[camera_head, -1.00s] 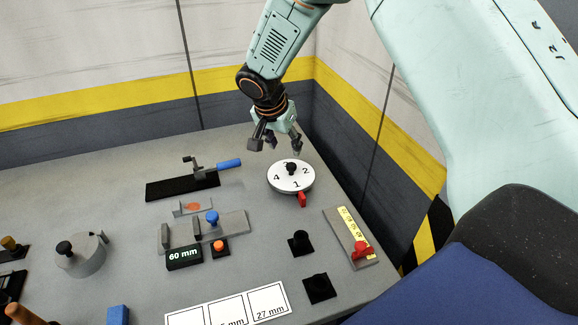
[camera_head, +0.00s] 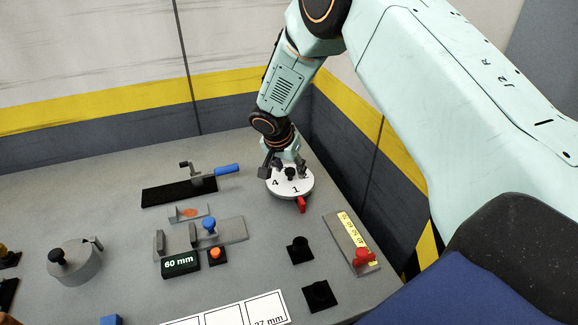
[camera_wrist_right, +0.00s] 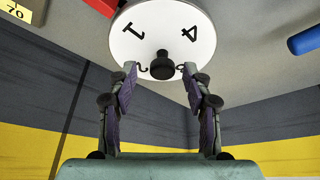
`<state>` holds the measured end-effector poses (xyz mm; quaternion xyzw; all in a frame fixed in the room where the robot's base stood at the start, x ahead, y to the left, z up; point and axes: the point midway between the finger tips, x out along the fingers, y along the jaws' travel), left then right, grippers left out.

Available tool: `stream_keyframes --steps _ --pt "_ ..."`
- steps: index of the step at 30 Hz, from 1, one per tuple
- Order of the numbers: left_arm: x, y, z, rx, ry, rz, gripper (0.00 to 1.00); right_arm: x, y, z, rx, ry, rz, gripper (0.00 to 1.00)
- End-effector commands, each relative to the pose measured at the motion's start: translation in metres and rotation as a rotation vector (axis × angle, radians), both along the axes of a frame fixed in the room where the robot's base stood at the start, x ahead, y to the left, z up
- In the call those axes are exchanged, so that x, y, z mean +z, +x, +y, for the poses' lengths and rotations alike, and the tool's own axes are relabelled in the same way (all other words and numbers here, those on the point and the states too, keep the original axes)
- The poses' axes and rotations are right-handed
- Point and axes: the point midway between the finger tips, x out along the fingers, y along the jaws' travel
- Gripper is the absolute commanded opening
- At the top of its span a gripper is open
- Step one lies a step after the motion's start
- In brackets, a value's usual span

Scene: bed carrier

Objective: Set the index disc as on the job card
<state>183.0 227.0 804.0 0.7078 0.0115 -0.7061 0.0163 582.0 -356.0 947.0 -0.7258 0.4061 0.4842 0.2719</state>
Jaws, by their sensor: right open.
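The index disc (camera_head: 284,190) is a white round plate with black numbers and a black centre knob (camera_head: 290,174). The 1 faces the red pointer (camera_head: 301,204) at its front edge, and the 4 is to the left. My right gripper (camera_head: 288,172) is over the disc, its open fingers either side of the knob. In the right wrist view the disc (camera_wrist_right: 190,20) fills the top, and the knob (camera_wrist_right: 162,66) lies between and just beyond the open fingertips (camera_wrist_right: 166,72). Contact cannot be told.
A blue-handled clamp (camera_head: 227,169) stands left of the disc. In front are a gauge with a 60 mm display (camera_head: 180,263), black sockets (camera_head: 300,250) and a yellow-scaled slider with a red knob (camera_head: 364,256). The wall rises close behind.

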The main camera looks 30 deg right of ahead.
Motion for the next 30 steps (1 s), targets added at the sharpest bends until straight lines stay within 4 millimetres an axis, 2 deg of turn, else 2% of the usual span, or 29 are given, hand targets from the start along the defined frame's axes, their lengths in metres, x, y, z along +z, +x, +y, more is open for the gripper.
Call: stream_keyframes --steps 6,23,30 --pt "-0.0001 0.0 0.0 0.0 0.0 0.0 0.4 -0.0001 0.0019 -0.001 0.0 0.0 -0.001 0.49" --pt "0.0 0.0001 0.0 0.0 0.0 0.0 0.4 0.0001 0.0018 -0.0009 0.0 0.0 0.0 0.02" --pt "-0.0009 0.0 0.0 0.0 0.0 0.0 0.4 -0.0002 0.0017 -0.0008 0.008 0.0 0.0 0.0"
